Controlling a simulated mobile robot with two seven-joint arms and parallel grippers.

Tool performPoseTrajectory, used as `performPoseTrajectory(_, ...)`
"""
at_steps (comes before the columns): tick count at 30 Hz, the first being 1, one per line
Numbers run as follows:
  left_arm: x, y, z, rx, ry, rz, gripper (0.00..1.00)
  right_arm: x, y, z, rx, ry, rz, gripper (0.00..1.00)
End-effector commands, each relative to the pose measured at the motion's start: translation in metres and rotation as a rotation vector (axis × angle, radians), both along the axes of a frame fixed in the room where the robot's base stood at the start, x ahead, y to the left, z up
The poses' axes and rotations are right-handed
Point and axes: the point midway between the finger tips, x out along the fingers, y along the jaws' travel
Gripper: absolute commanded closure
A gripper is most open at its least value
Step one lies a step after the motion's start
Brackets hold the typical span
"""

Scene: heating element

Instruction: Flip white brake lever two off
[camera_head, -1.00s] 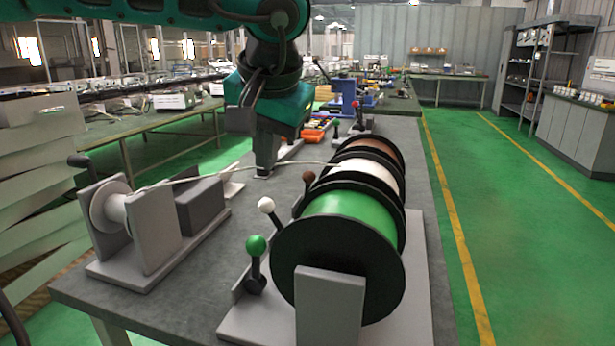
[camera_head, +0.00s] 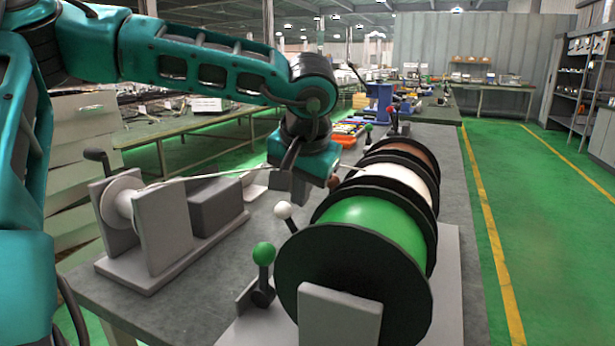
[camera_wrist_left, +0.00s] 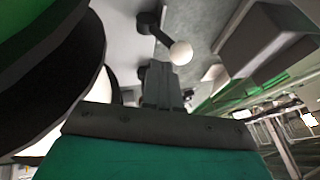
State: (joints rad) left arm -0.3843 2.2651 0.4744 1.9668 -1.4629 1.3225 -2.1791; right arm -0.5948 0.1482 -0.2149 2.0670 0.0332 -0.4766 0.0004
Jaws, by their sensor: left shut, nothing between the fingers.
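The white-knobbed brake lever (camera_head: 284,211) stands beside the spool rack, behind the green-knobbed lever (camera_head: 263,255). It leans toward the left, away from the spools. In the left wrist view the white knob (camera_wrist_left: 181,52) is just beyond my fingertips, with its dark arm running up and left to its pivot. My left gripper (camera_head: 299,198) points down just behind the white knob, its fingers shut and empty. The shut fingers (camera_wrist_left: 162,88) also show in the wrist view, with a small gap in the picture to the knob. My right gripper is not in view.
Green (camera_head: 382,222), white and brown spools stand in a row to the right. A brown knob (camera_head: 334,183) is close to my gripper's right. A winder (camera_head: 165,215) stands left, with a pale wire stretched to the spools past my gripper. Bare table lies between.

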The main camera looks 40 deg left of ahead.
Motion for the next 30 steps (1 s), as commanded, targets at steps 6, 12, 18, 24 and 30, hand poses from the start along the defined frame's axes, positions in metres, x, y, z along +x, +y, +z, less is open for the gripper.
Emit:
performPoseTrajectory(6, -0.001, 0.017, -0.014, -0.001, -0.001, -0.001, 1.0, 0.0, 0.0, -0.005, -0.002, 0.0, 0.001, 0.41)
performPoseTrajectory(12, -0.001, 0.019, -0.016, 0.002, -0.001, -0.001, 1.0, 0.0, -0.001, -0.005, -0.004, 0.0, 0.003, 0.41)
performPoseTrajectory(18, -0.001, 0.019, -0.015, 0.001, -0.002, -0.001, 1.0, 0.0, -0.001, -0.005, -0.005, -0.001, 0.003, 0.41)
performPoseTrajectory(24, -0.004, 0.027, -0.014, -0.068, -0.023, 0.005, 1.0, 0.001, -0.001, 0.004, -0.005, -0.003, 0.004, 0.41)
performPoseTrajectory(30, -0.008, 0.041, -0.017, -0.211, -0.07, 0.005, 1.0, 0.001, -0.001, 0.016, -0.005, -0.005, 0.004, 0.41)
